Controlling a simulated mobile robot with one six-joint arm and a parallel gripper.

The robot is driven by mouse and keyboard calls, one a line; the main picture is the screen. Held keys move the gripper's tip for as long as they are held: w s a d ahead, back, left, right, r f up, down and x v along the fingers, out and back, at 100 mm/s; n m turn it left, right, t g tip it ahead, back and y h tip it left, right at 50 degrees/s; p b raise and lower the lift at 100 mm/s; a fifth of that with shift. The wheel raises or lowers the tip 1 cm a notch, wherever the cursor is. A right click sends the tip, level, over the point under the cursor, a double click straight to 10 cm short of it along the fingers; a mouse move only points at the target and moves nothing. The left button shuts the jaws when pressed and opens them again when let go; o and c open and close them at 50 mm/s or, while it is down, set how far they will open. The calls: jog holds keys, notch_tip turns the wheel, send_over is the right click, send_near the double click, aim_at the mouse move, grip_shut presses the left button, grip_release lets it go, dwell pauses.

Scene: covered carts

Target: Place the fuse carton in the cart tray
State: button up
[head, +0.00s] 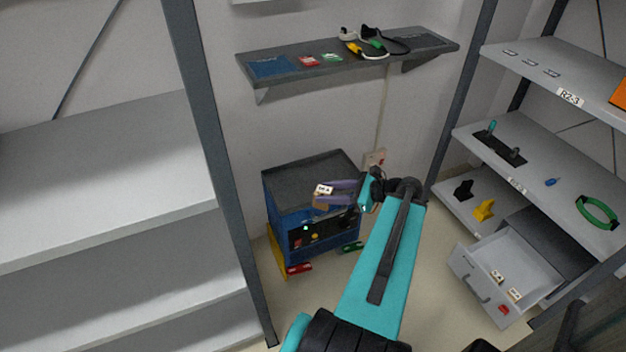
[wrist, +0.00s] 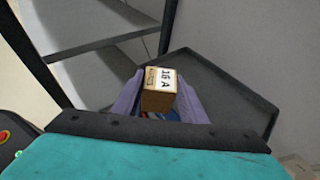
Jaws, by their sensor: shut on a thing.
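The fuse carton is a small tan box with a white label reading 16 A, seen in the wrist view (wrist: 160,90) and the head view (head: 323,191). My gripper (head: 326,195) is shut on it, with one purple finger on each side in the wrist view (wrist: 158,103). The blue cart (head: 284,205) stands against the wall. Its dark grey, rimmed top tray (head: 310,165) also shows in the wrist view (wrist: 225,92). The carton is held up in front of the cart in the head view and overlaps the tray in the wrist view. The visible tray surface looks bare.
The cart's lower level (head: 315,238) holds several small items. Grey racks stand left (head: 110,170) and right (head: 550,150).

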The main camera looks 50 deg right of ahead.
jog(key=shift+d+f, duration=0.1)
jog(key=b, duration=0.1)
jog(key=w+b, duration=0.1)
jog(key=shift+d+f+b, duration=0.2)
jog(key=shift+d+b, duration=0.1)
jog(key=shift+w+d+b, duration=0.35)
jog(key=shift+w+b, duration=0.15)
jog(key=shift+b, duration=0.55)
jog(key=b, duration=0.2)
send_over(318, 182)
jog(key=s, duration=0.1)
jog(key=shift+s+a+f, duration=0.15)
jog(key=shift+a+f, duration=0.25)
jog(key=shift+a, duration=0.05)
jog(key=shift+w+d+f+b, duration=0.1)
jog(key=shift+w+d+b, duration=0.3)
jog(key=shift+w, duration=0.15)
jog(key=shift+f+b, duration=0.75)
jog(key=shift+f, duration=0.95)
